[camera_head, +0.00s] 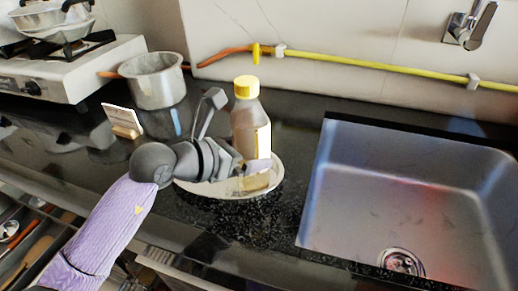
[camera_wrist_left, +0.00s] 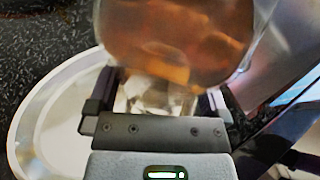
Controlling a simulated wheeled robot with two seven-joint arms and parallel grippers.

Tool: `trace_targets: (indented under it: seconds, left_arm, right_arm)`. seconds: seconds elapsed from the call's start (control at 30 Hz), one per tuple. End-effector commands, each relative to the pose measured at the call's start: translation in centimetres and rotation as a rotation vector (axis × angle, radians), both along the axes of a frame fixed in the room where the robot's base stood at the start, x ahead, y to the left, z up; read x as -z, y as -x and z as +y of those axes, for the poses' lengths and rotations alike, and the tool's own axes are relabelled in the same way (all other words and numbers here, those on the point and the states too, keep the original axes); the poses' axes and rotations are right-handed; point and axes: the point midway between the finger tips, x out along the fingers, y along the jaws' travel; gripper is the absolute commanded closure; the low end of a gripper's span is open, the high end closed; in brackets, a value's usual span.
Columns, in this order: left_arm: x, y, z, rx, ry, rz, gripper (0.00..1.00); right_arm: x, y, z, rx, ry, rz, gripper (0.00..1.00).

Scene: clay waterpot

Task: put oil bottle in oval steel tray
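The oil bottle (camera_head: 245,122), amber with a yellow cap and pale label, is nearly upright over the front right part of the oval steel tray (camera_head: 196,187). I cannot tell whether its base touches the tray. My left gripper (camera_head: 255,166) is at the bottle's lower part, fingers on either side of it. In the left wrist view the bottle (camera_wrist_left: 175,40) fills the top, and the gap between the fingers of the gripper (camera_wrist_left: 158,95) is filled; it looks shut on the bottle. The tray's rim (camera_wrist_left: 22,125) shows at left. My right gripper is not in view.
A steel sink (camera_head: 400,185) is to the right of the tray. A metal pot (camera_head: 155,82) and a small upright card on a stand (camera_head: 122,120) are behind to the left, near the stove (camera_head: 75,75). A yellow pipe (camera_head: 380,67) runs along the wall.

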Motion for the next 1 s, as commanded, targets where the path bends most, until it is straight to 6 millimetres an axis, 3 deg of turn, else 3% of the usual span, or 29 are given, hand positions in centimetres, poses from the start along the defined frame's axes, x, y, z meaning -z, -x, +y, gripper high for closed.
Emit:
trace_targets:
  seconds: [0.23,0.7,1.0]
  left_arm:
    - [-0.9,0.3,0.3,0.000,-0.002,0.000,0.00]
    - [-5.2,6.2,7.6,-0.005,-0.002,-0.001,0.00]
    - [-5.5,6.9,8.3,-0.004,0.001,0.000,0.00]
  right_arm:
    - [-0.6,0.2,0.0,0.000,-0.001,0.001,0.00]
    - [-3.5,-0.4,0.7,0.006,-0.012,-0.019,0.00]
    - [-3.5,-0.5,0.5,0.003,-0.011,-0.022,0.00]
